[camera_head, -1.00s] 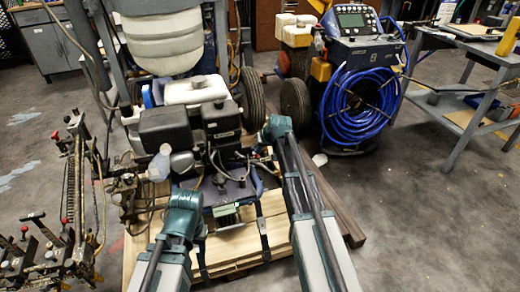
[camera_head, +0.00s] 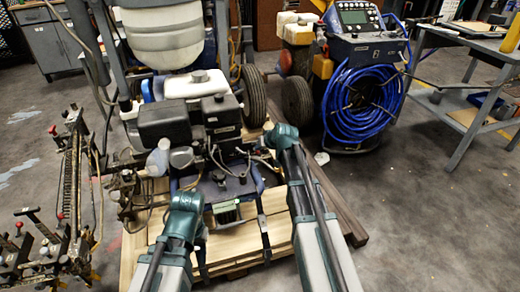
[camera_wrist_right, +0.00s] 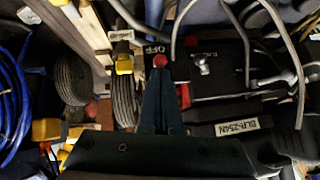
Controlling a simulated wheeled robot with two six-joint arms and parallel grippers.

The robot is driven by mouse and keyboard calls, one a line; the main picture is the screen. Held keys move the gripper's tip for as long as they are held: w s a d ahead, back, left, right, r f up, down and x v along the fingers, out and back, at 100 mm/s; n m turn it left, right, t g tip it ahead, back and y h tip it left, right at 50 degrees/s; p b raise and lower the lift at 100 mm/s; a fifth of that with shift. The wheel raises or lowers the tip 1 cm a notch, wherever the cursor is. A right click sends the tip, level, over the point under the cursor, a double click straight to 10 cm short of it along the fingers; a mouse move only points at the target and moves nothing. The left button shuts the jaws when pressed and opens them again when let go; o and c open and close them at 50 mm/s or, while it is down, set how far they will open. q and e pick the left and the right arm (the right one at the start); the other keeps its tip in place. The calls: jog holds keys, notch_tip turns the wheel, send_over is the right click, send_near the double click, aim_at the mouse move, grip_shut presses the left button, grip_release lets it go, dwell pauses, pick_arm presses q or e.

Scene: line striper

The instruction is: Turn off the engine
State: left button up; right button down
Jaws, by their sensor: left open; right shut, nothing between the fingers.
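The engine (camera_head: 190,122), with a black housing and a white tank, sits on the line striper in the head view. In the right wrist view, a red button (camera_wrist_right: 160,61) sits on a dark panel beside an "OFF" label (camera_wrist_right: 155,49). My right gripper (camera_wrist_right: 159,72) is shut and empty, its tips right at the red button; I cannot tell whether they touch. In the head view my right gripper (camera_head: 268,142) is at the engine's right side, its fingertips hard to make out. My left gripper (camera_head: 187,202) is open, low in front of the engine; its fingers are mostly hidden.
The machine stands on a wooden pallet (camera_head: 230,245). A second machine with a coiled blue hose (camera_head: 362,105) stands at the right, near a grey workbench (camera_head: 470,50). Metal linkages (camera_head: 70,190) jut out at the left. Cables cross near the engine.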

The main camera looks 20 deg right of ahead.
jog(key=s+f+t+b, duration=0.1)
jog(key=b, duration=0.3)
jog(key=s+f+t+b, duration=0.1)
jog(key=f+t+b, duration=0.1)
jog(key=b, duration=0.2)
jog(key=shift+d+f+t, duration=0.1)
jog(key=shift+f+t, duration=0.1)
jog(key=shift+t, duration=0.1)
jog(key=shift+r+p, duration=0.55)
jog(key=shift+r, duration=0.25)
